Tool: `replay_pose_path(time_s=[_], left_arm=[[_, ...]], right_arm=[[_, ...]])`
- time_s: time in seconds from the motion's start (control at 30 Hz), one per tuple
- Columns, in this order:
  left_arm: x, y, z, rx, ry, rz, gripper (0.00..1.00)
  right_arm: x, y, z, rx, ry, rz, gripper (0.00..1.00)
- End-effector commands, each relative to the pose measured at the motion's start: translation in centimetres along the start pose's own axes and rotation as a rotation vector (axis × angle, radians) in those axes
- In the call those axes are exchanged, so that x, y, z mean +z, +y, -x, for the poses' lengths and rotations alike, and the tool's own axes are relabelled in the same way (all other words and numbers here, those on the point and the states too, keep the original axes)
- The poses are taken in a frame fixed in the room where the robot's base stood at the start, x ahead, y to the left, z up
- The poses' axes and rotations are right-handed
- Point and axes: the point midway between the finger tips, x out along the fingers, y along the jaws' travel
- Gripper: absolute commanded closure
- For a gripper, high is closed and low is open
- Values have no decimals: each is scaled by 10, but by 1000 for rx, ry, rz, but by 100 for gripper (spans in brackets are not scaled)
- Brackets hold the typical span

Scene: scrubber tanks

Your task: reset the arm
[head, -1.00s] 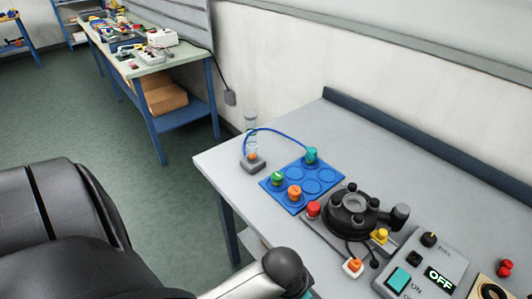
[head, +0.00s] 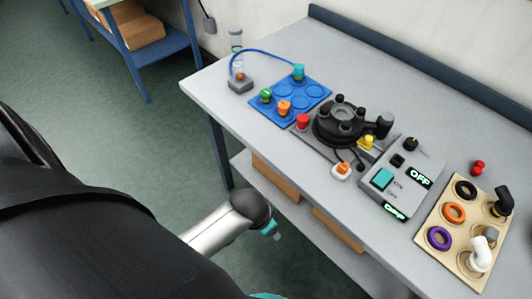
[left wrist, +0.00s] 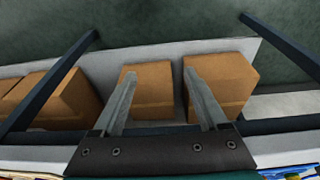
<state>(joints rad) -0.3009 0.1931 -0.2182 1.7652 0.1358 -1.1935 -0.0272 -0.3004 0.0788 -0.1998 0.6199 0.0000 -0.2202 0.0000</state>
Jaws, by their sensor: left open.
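My left arm (head: 215,230) comes in from the left in the head view, beside the front edge of the workbench. Its fingers are not clearly seen there. In the left wrist view my left gripper (left wrist: 161,75) is open, its two metal fingers apart with nothing held between them. Beyond the fingers are brown boxes (left wrist: 147,88) on the bench's lower shelf. My right gripper is not in view.
The grey workbench (head: 225,78) carries a blue tray (head: 312,92) with coloured caps, a black round fixture (head: 341,122), a control box reading OFF (head: 408,172) and a beige board (head: 440,211) with rings. Green floor (head: 110,140) is open at left.

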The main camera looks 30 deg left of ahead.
Motion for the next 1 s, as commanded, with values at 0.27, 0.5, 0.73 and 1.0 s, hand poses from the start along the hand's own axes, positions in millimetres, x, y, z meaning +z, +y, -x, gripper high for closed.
replay_pose_path(time_s=[0.27,0.5,0.73,1.0], left_arm=[[0,0,0,1,0,0,24],[23,-2,-39,-8,-21,20,24],[92,-5,-121,-32,-63,52,24],[194,4,-191,-46,-111,62,24]], right_arm=[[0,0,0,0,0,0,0],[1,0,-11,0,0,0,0],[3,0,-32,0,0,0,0],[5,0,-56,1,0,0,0]])
